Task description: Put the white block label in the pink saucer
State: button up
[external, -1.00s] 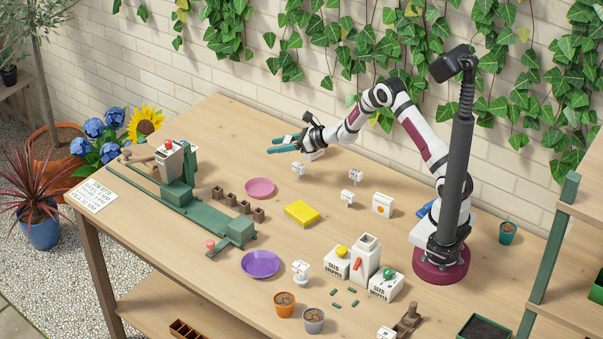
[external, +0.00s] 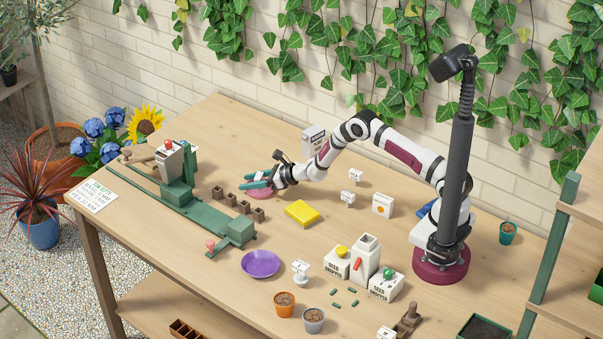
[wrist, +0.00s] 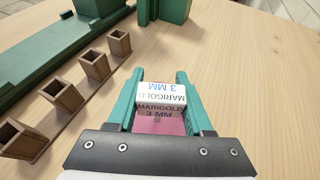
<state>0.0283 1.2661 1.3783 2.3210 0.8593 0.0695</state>
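My gripper (external: 258,181) is low over the back left of the bench in the external view. In the wrist view its teal fingers (wrist: 158,98) are shut on the white block label (wrist: 163,92), printed MARIGOLD 3 MM. The pink saucer (wrist: 176,125) shows beneath and behind the label there, partly covered by it and the gripper body. In the external view the gripper covers much of the saucer (external: 257,195). The label is above the saucer; I cannot tell whether they touch.
A row of small brown square pots (wrist: 95,65) stands beside the saucer, near a green bench device (external: 180,195). A yellow block (external: 302,212) and a purple saucer (external: 261,264) lie towards the front. Other white labels (external: 348,198) stand to the right.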

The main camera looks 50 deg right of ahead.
jog(key=o, duration=0.4)
jog(key=shift+c, duration=0.2)
jog(key=shift+r, duration=0.1)
jog(key=v, duration=1.2)
jog(key=shift+d, duration=0.1)
jog(key=s+a+r+n+g+y, duration=0.3)
jog(key=s+a+r+n+y, duration=0.1)
jog(key=s+a+r+n, duration=0.4)
jog(key=s+a+r+n+g+y, duration=0.3)
jog(key=s+a+r+n+g, duration=0.25)
jog(key=r, duration=0.45)
jog(key=s+d+n+g+h, duration=0.3)
jog(key=s+n, duration=0.6)
jog(key=s, duration=1)
jog(key=s+d+f+n+g+h, duration=0.1)
jog(key=s+d+n+h, duration=0.2)
jog(key=s+d+h, duration=0.4)
jog(key=shift+s+d+f, duration=0.2)
jog(key=shift+s+d, duration=0.9)
jog(key=shift+d, duration=0.15)
